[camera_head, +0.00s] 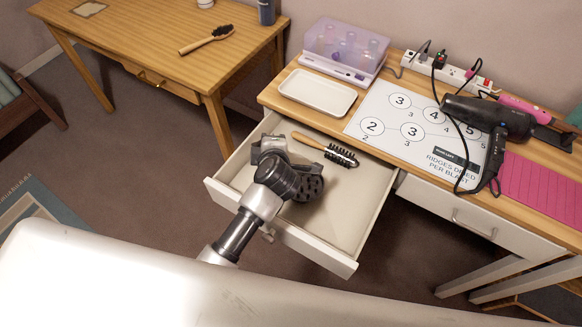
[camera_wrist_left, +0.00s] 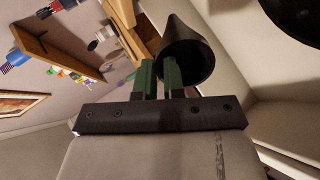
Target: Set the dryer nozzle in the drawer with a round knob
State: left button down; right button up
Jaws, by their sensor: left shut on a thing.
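The dryer nozzle (camera_wrist_left: 188,50) is a dark, hollow cone in the left wrist view. My left gripper (camera_wrist_left: 158,78) is shut on it with its green fingers. In the head view my left arm reaches over the open white drawer (camera_head: 335,228), and my wrist hides the fingertips and the nozzle. I cannot tell whether the nozzle touches the drawer. The drawer's round knob (camera_head: 268,235) shows beside my arm on its front. A round brush with a wooden handle (camera_head: 338,153) lies at the back of this drawer. My right gripper is not in view.
The desktop above holds a white tray (camera_head: 317,92), a purple clear box (camera_head: 345,48), a printed sheet (camera_head: 385,120) and a black hair dryer (camera_head: 485,115) with its cord hanging down. A closed drawer with a bar handle (camera_head: 474,224) is to the right. The open drawer's front right is clear.

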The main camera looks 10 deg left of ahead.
pick_arm(q)
jog(key=shift+a+f+b, duration=0.15)
jog(key=shift+f+b, duration=0.55)
jog(key=shift+f, duration=2.95)
jog(key=shift+f, duration=0.1)
jog(key=c, duration=1.2)
grip_release()
jog(key=shift+s+r, duration=0.1)
jog(key=shift+r, duration=0.15)
jog(key=p+v, duration=0.1)
jog(key=v, duration=1.1)
